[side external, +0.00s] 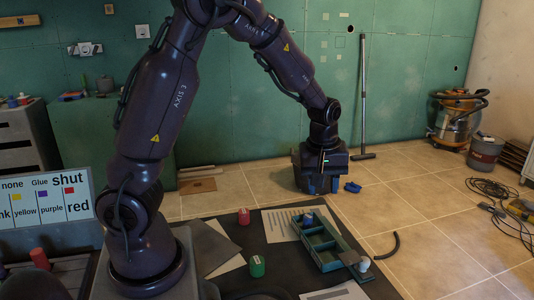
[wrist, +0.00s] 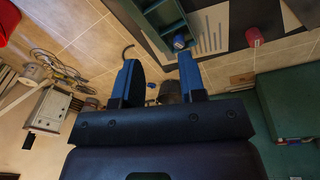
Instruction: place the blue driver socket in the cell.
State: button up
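A blue driver socket (side external: 308,220) stands at the far end of the green compartmented tray (side external: 325,257), apparently inside its end cell. It also shows in the wrist view (wrist: 180,41), at the near end of the tray (wrist: 152,7). My gripper (side external: 321,188) is raised beyond the far end of the tray, fingers pointing down. In the wrist view the blue fingers of my gripper (wrist: 160,75) are spread wide with nothing between them. The socket is apart from both fingers. Its lower part is hidden by the tray walls.
A red cylinder (side external: 244,216) and a green cylinder (side external: 257,266) stand left of the tray on the dark mat. A white-knobbed piece (side external: 364,265) is at the tray's right side. Printed sheets lie nearby.

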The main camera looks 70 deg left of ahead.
jog(key=s+d+r+m+t, duration=0.2)
jog(key=s+d+r+m, duration=0.2)
jog(key=s+r+m, duration=0.3)
jog(key=s+d+r+m+t+h, duration=0.1)
jog(key=s+d+r+m+t, duration=0.1)
jog(key=s+d+r+m, duration=0.3)
jog(key=s+r+m, duration=0.2)
jog(key=s, duration=0.2)
jog(key=shift+s+d+r, duration=0.25)
jog(key=shift+d+r, duration=0.05)
